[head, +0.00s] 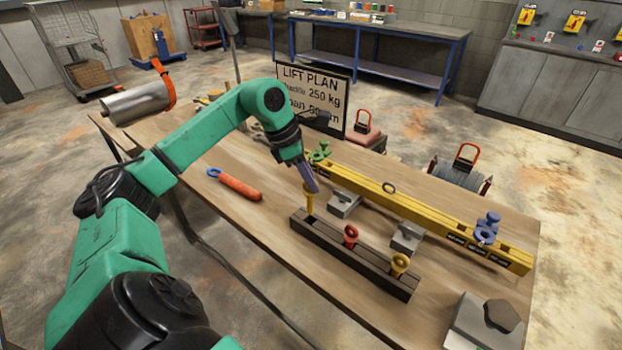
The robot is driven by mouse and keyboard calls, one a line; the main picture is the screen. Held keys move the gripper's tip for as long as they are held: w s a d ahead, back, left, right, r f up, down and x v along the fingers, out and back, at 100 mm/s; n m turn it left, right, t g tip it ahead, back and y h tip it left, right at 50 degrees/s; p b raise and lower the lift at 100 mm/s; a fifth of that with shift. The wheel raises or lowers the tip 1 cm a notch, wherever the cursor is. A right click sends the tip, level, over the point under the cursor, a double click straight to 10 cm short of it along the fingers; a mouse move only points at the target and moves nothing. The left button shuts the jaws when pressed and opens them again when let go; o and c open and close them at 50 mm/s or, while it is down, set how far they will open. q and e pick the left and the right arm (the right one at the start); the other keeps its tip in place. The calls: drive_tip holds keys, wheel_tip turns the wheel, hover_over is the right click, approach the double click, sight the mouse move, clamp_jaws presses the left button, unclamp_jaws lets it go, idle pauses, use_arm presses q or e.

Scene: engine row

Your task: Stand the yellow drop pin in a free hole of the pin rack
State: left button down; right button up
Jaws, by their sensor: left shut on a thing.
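The pin rack (375,272) is a long dark bar lying on the wooden table. A red ring-topped pin (350,233) stands near its middle and a yellow ring-topped pin (400,262) stands toward its right end. My left gripper (310,184) points down over the rack's left end, shut on another yellow pin (309,201). That held pin is upright, with its lower end at or in the left end of the rack; I cannot tell how deep it sits. Its top is hidden by the gripper. My right gripper is not in view.
A yellow beam (420,212) lies behind the rack on grey blocks (407,237), with green and blue shackles (487,228) on it. An orange-handled tool (238,185) lies to the left. A grey block with a dark hexagon (502,316) sits front right. A lift plan sign (313,98) stands behind.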

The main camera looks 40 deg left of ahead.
sight(306, 194)
use_arm(q)
drive_tip(key=shift+f+b, duration=3.15)
drive_tip(key=shift+f, duration=0.45)
drive_tip(key=c, duration=0.8)
unclamp_jaws()
drive_tip(key=shift+r, duration=0.1)
drive_tip(key=shift+o, duration=0.2)
drive_tip(key=shift+s+a+r, duration=0.1)
drive_tip(key=shift+a+r, duration=0.05)
drive_tip(key=shift+r, duration=0.2)
drive_tip(key=p+v, duration=0.2)
drive_tip(key=v, duration=1.2)
